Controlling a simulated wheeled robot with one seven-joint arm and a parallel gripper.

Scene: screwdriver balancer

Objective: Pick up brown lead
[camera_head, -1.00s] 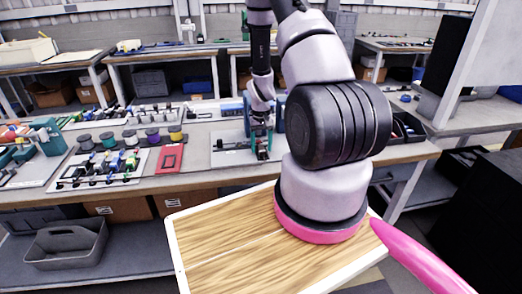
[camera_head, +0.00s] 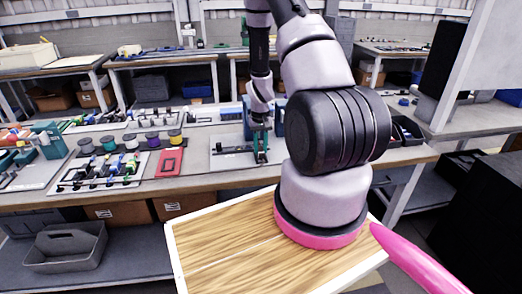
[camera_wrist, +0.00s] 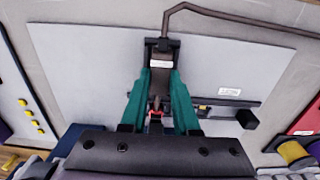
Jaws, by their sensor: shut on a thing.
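The brown lead (camera_wrist: 225,15) runs in the wrist view from a dark block (camera_wrist: 161,46) at the top middle, bends, and continues to the right edge. My gripper (camera_wrist: 161,72) has teal fingers that close in on the near side of that block. It is shut on the lead at its dark end; the exact contact is partly hidden between the fingers. In the head view my gripper (camera_head: 261,150) points down over a grey plate (camera_head: 228,161) on the workbench. The lead is too small to make out there.
A black bar with a yellow band (camera_wrist: 204,108) lies on the plate, right of my fingers. In the head view a red tray (camera_head: 170,162) and a rack with several small tools (camera_head: 100,170) stand to the left. Several spools (camera_head: 131,141) stand behind them.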

